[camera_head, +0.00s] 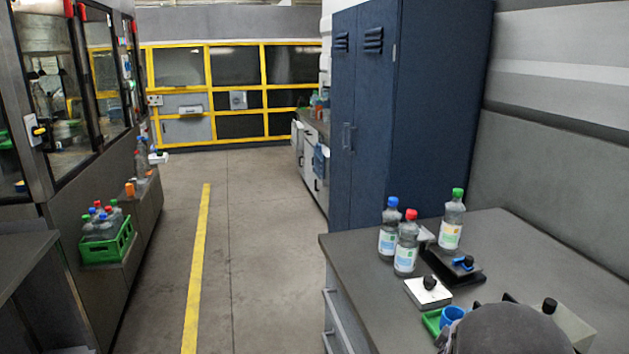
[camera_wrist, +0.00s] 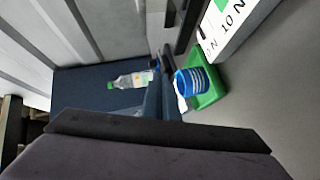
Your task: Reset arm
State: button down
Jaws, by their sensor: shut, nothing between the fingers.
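My gripper (camera_wrist: 163,98) shows in the wrist view as dark fingers close together above a broad dark body, shut and empty. It is beside a small green tray (camera_wrist: 212,92) that holds a blue and white striped roll or cup (camera_wrist: 192,82). In the head view a rounded dark grey part of my arm fills the bottom right and partly hides the green tray (camera_head: 432,322) and the blue roll or cup (camera_head: 452,315). The gripper's fingers cannot be made out there.
On the grey worktop (camera_head: 560,250) stand bottles with blue (camera_head: 389,230), red (camera_head: 406,245) and green (camera_head: 452,220) caps. A blue cabinet (camera_head: 400,110) stands behind. The aisle floor (camera_head: 260,250) is clear.

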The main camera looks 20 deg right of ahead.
jog(key=w+a+f+y+p, duration=0.1)
jog(key=a+y, duration=0.1)
jog(key=a, duration=0.2)
jog(key=w+a+f+m+y+p, duration=0.1)
jog(key=a+y, duration=0.1)
jog(key=a, duration=0.3)
jog(key=w+a+f+g+y+p, duration=0.1)
jog(key=a+y, duration=0.1)
jog(key=a, duration=0.2)
jog(key=shift+a, duration=0.2)
jog(key=s+a+f+m+g+y+p, duration=0.1)
jog(key=s+a+m+g+y+p, duration=0.15)
jog(key=s+a, duration=0.4)
jog(key=s+a+m+g+y+p, duration=0.1)
jog(key=s+a+g+y+p, duration=0.2)
jog(key=a, duration=0.7)
jog(key=s+a+r+m+g, duration=0.1)
jog(key=s+a+g, duration=0.1)
jog(key=s, duration=0.3)
jog(key=s+a+r+g, duration=0.1)
jog(key=s+g, duration=0.1)
jog(key=s, duration=0.2)
notch_tip(320, 180, down, 11)
jog(key=b, duration=1)
jog(key=shift+r, duration=0.15)
